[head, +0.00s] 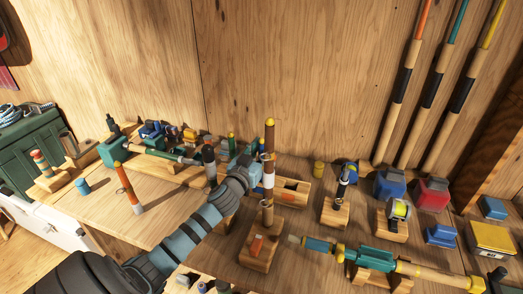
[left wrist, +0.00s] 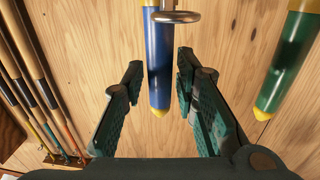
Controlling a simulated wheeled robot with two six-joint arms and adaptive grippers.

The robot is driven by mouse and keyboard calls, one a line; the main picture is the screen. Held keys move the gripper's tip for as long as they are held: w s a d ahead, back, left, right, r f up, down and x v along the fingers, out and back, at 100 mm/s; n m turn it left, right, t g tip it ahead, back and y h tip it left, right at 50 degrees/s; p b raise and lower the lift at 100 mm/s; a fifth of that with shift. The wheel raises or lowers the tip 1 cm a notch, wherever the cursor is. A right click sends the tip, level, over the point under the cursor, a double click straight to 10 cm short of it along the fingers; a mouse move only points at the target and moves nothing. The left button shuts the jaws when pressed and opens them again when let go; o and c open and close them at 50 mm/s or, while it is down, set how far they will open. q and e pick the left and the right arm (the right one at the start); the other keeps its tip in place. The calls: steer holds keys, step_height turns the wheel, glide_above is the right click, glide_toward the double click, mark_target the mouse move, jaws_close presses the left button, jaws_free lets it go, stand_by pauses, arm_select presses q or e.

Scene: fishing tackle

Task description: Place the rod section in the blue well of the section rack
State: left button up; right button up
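A blue rod section (left wrist: 160,62) with a yellow tip and a metal ring lies between the spread fingers of my left gripper (left wrist: 160,105) in the left wrist view. I cannot see either finger touching it. A green section (left wrist: 290,62) with a yellow tip shows to the right there. In the head view my left gripper (head: 246,165) is at the middle, behind a tall brown rod (head: 269,134), and largely hides the blue section. A green section (head: 231,143) stands left of it. I cannot pick out the rack's blue well. My right gripper is not in view.
The tall brown rod stands in a wooden block (head: 262,254) close to my left gripper. A teal and tan rod (head: 372,256) lies across the front right. Reels and small boxes crowd the right side. Long rods (head: 402,85) lean on the back wall.

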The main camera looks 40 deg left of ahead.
arm_select(q)
steer(key=shift+r, duration=0.15)
steer(key=b+v, duration=0.1)
steer(key=v, duration=1.1)
